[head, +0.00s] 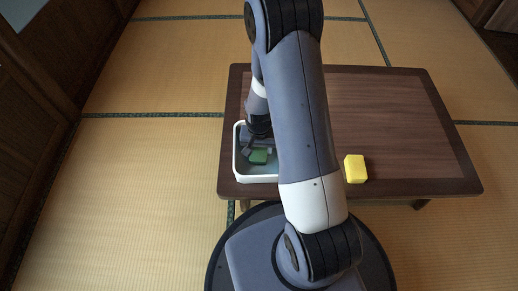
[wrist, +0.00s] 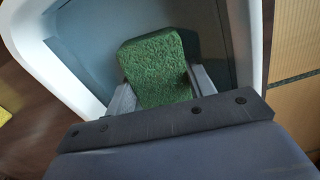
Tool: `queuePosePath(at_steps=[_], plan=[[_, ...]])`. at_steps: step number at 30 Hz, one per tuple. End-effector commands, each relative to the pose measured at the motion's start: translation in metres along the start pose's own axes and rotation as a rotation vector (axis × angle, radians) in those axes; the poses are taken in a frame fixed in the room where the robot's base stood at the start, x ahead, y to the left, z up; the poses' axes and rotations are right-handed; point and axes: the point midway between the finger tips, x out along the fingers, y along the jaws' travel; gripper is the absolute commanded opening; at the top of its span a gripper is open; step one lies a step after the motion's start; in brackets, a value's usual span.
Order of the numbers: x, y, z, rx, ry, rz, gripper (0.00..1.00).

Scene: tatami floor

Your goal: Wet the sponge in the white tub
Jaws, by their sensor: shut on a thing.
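The white tub (head: 237,166) stands on the left part of the low table, partly hidden behind my arm. Its white rim (wrist: 30,35) and blue-grey inside also show in the wrist view. A green sponge (head: 259,156) is inside the tub. In the wrist view the green sponge (wrist: 155,68) sits between my two fingers. My gripper (wrist: 157,85) is shut on it and reaches down into the tub. I cannot tell whether the sponge touches the tub's bottom.
A yellow block (head: 355,168) stands on the brown low table (head: 390,120), right of my arm near the front edge. The rest of the tabletop to the right is clear. Tatami floor (head: 150,165) surrounds the table, with a wooden wall at left.

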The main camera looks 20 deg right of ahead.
Motion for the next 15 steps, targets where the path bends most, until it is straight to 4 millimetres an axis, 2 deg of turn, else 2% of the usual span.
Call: queuePosePath(at_steps=[5,15], plan=[[-0.004,0.000,0.001,0.000,-0.002,0.001,0.33],[-0.032,0.000,0.000,0.000,-0.001,0.000,0.33]])
